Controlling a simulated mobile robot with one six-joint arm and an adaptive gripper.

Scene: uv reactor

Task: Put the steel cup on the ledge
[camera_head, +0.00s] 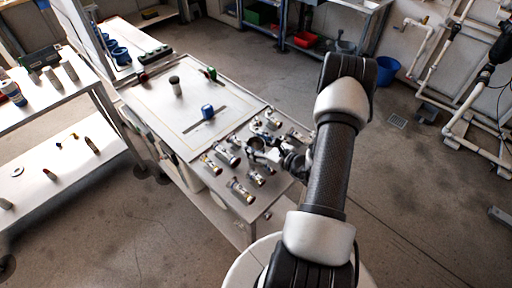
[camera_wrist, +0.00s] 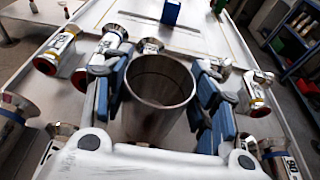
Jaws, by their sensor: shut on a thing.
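The steel cup (camera_wrist: 158,112) is a shiny open-topped metal cylinder. It sits upright between the blue pads of my gripper (camera_wrist: 158,85) in the wrist view, and the gripper is shut on it. In the head view my gripper (camera_head: 266,153) is over the near right end of the table, among metal fittings. The cup there is small and mostly hidden by the gripper. I cannot tell for sure which surface is the ledge.
Several metal fittings (camera_head: 240,189) lie around the gripper. A pale panel (camera_head: 160,115) beyond carries a blue block (camera_head: 207,112) and a dark-topped cylinder (camera_head: 176,86). A white shelf unit (camera_head: 50,112) stands at left. Open floor is at right.

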